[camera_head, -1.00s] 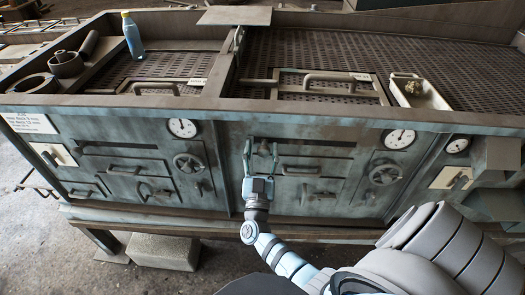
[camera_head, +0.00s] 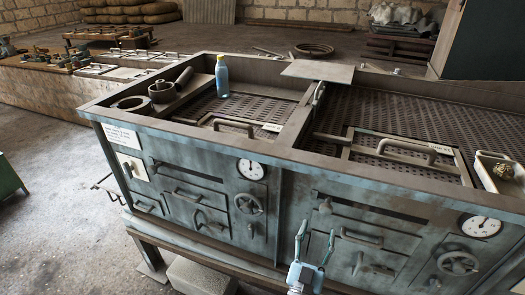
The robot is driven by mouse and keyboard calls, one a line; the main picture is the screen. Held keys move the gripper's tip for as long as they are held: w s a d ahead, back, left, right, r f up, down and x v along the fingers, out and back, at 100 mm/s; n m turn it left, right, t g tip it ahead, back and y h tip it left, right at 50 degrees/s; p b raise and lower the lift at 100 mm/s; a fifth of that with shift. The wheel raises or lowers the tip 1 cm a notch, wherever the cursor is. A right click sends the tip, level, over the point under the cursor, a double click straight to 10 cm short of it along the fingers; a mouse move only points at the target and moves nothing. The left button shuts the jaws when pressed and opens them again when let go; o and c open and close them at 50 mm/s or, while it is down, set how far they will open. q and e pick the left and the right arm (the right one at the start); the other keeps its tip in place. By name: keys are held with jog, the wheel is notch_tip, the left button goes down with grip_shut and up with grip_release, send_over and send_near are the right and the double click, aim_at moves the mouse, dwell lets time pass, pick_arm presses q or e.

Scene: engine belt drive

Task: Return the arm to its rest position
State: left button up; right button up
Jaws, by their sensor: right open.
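My right gripper (camera_head: 313,248) is at the lower middle of the head view, in front of the grey-blue machine (camera_head: 283,160). Its two light-blue fingers point up and stand apart, with nothing between them. Its fingertips are in front of the machine's front wall, left of a drawer handle (camera_head: 362,238); I cannot tell whether they touch the wall. Most of the right arm is below the picture. My left gripper is not in view.
A white tray (camera_head: 487,162) with a lump lies at the right. A flat plate (camera_head: 318,71) rests on the back rim. Open floor (camera_head: 55,195) lies at the left.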

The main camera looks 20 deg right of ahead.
jog(key=a+f+n+g+y, duration=0.3)
jog(key=a+f+n+y, duration=0.3)
jog(key=a+n+y, duration=0.8)
jog(key=s+d+f+m+g, duration=0.2)
jog(key=s+d+g, duration=0.25)
jog(key=s, duration=0.65)
jog(key=s+d+f+m+g, duration=0.2)
jog(key=s+d+m+g, duration=0.15)
jog(key=s+g, duration=0.45)
jog(key=s+d+f, duration=0.1)
jog(key=s+f, duration=0.2)
jog(key=f, duration=0.8)
jog(key=s+d+f, duration=0.1)
jog(key=s+f, duration=0.1)
jog(key=f, duration=0.8)
jog(key=s+f, duration=1)
jog(key=s, duration=0.2)
jog(key=shift+s+d+f, duration=0.3)
jog(key=shift+s+f, duration=0.05)
